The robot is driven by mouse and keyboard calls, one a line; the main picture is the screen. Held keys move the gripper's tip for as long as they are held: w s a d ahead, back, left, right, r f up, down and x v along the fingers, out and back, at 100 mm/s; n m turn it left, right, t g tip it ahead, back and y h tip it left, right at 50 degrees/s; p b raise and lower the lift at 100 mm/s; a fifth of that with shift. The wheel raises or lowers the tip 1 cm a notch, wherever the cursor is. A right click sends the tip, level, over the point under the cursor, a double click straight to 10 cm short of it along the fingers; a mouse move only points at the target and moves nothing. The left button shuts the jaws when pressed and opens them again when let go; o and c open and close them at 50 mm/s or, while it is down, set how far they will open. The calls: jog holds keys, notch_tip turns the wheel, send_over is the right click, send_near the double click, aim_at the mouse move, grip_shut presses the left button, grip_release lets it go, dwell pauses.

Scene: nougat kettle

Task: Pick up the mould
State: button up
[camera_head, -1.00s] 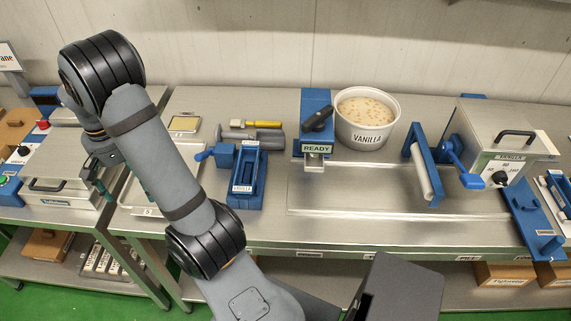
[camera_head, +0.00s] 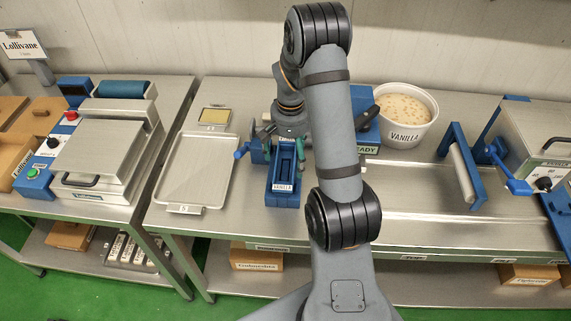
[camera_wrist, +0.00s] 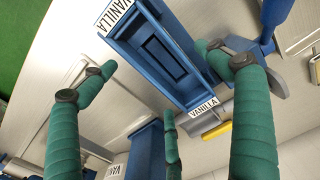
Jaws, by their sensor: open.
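The mould (camera_head: 284,188), a blue open rectangular box with a VANILLA label, stands on the steel table just left of my arm in the head view. In the wrist view the mould (camera_wrist: 163,58) lies at the upper middle, with VANILLA labels at both ends and its hollow inside visible. My gripper (camera_wrist: 160,80) is open, its green fingers spread around the view and nothing between them. In the head view my gripper (camera_head: 287,138) hangs over the far end of the mould and partly hides it; I cannot tell the exact height gap.
A blue lever (camera_head: 243,150) stands left of the mould. A metal tray (camera_head: 197,170) lies further left, with a small scale (camera_head: 215,117) behind. The VANILLA tub (camera_head: 404,118) stands to the right. A yellow-handled tool (camera_wrist: 216,130) lies near the mould.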

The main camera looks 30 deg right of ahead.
jog(key=shift+w+f, duration=0.1)
jog(key=shift+f, duration=1.45)
jog(key=shift+c, duration=1.3)
jog(key=shift+r, duration=0.1)
jog(key=c, duration=1.3)
